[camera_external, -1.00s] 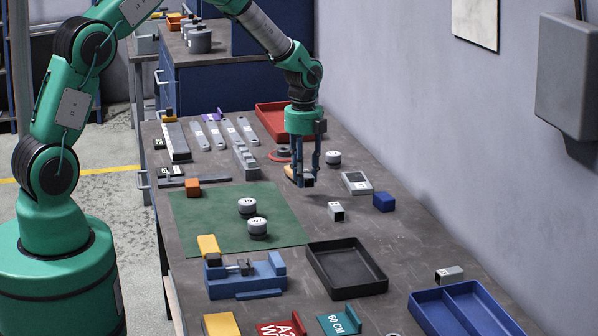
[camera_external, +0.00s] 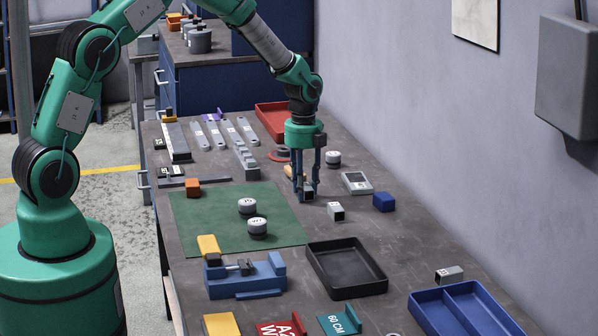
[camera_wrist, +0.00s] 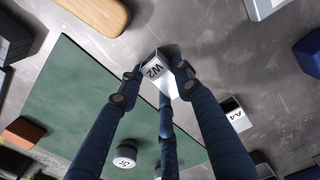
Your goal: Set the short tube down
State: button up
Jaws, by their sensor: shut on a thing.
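The short tube (camera_external: 308,192) is a small square metal piece with a dark open end. In the wrist view it (camera_wrist: 157,71) carries a white label that seems to read W2. My gripper (camera_external: 307,185) points down and is shut on the tube, with its dark blue fingers around it. The tube is at or just above the bare grey bench, right of the green mat; I cannot tell whether it touches. A similar tube (camera_external: 336,211), labelled A4 in the wrist view (camera_wrist: 236,117), lies apart from it, to the right and nearer the external camera.
The green mat (camera_external: 200,225) bears two round weights (camera_external: 258,228). A grey device (camera_external: 356,183), a blue block (camera_external: 383,202) and another round weight (camera_external: 333,158) stand to the right. A wooden piece (camera_wrist: 95,12) is close by. A black tray (camera_external: 376,287) is nearer the external camera.

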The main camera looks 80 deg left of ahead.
jog(key=shift+f, duration=0.1)
jog(key=o, duration=1.2)
notch_tip(320, 180, up, 12)
jog(key=shift+r+p, duration=0.15)
jog(key=shift+p, duration=1)
